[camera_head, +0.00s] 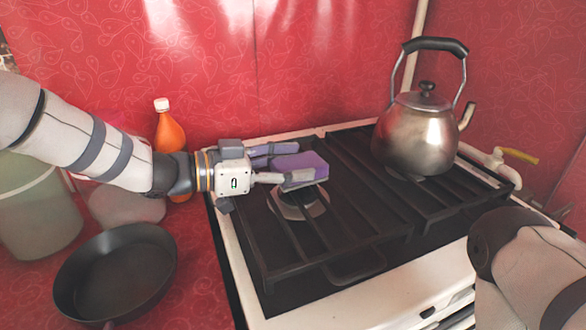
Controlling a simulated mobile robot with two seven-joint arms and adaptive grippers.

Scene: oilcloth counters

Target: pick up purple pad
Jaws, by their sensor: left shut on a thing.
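The purple pad (302,166) is a small block with a purple top and a greyish lower side, above the left part of the black stove grate. My left gripper (283,168) reaches in from the left and is shut on the pad. One finger is on its near side and the other shows behind it. The pad appears to be above the left burner; the exact gap to the grate is hard to tell. My right arm shows at the lower right, but its gripper is out of view.
A metal kettle (417,132) stands on the right rear of the stove (370,282). A black frying pan (115,274) lies on the red counter at lower left. An orange bottle (169,132) and clouded containers (38,207) stand behind my left arm.

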